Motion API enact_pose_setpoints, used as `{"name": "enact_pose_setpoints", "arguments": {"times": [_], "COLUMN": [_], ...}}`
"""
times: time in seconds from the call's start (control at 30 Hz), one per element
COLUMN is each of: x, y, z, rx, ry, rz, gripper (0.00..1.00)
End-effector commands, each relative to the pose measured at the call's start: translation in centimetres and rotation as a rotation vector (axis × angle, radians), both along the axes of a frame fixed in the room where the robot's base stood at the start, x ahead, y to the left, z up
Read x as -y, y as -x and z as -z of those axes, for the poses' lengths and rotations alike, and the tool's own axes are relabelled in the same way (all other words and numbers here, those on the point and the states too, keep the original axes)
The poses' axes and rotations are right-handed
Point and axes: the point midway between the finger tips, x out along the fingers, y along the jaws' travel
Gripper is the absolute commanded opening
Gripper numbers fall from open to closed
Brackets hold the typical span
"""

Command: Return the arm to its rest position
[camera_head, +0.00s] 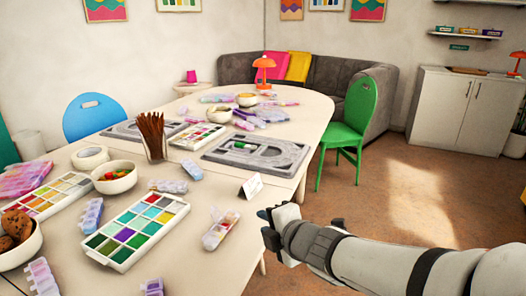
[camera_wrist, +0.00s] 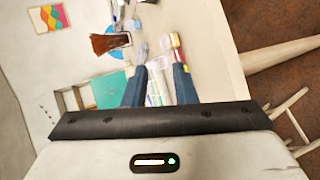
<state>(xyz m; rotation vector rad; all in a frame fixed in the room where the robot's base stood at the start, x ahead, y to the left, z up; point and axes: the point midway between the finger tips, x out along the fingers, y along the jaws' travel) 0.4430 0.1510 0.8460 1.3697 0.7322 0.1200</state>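My gripper (camera_head: 265,226) is at the right edge of the near table in the head view, with my arm reaching in from the lower right. In the wrist view the two dark blue fingers of my gripper (camera_wrist: 160,68) stand apart. Pale bead cases show between and beyond them, and I see nothing clearly held. A clear bead case (camera_head: 221,230) with red and yellow beads lies on the table to the left of my gripper. A white folded card (camera_head: 251,187) stands just beyond it. The grey bead board (camera_head: 256,154) lies farther back.
The near table (camera_head: 195,270) holds a paint-coloured bead tray (camera_head: 138,228), a snack bowl (camera_head: 114,177) and a cup of brown sticks (camera_head: 153,136). A green chair (camera_head: 347,128) stands right of the far table. The floor (camera_head: 420,200) on the right is clear.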

Motion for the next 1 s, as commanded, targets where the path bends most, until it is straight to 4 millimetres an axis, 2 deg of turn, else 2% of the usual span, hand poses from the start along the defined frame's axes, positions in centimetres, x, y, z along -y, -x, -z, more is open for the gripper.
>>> {"name": "enact_pose_setpoints", "arguments": {"times": [0.03, 0.1, 0.27, 0.43, 0.57, 0.73, 0.87, 1.0], "x": [1.8, 4.6, 10.4, 14.6, 15.9, 15.8, 15.3, 15.2], "y": [-0.5, -0.8, 0.3, 3.9, 7.5, 11.7, 13.4, 14.0], "z": [-3.1, -5.0, -8.6, -12.0, -14.6, -17.1, -18.0, -18.0], "rx": [-0.047, -0.136, -0.344, -0.57, -0.749, -0.945, -1.03, -1.059], "ry": [-0.032, -0.098, -0.273, -0.481, -0.641, -0.79, -0.846, -0.864], "rz": [0.104, 0.278, 0.671, 1.064, 1.34, 1.602, 1.706, 1.741], "gripper": [0.25, 0.25, 0.25, 0.25, 0.25, 0.25, 0.25, 0.25]}}
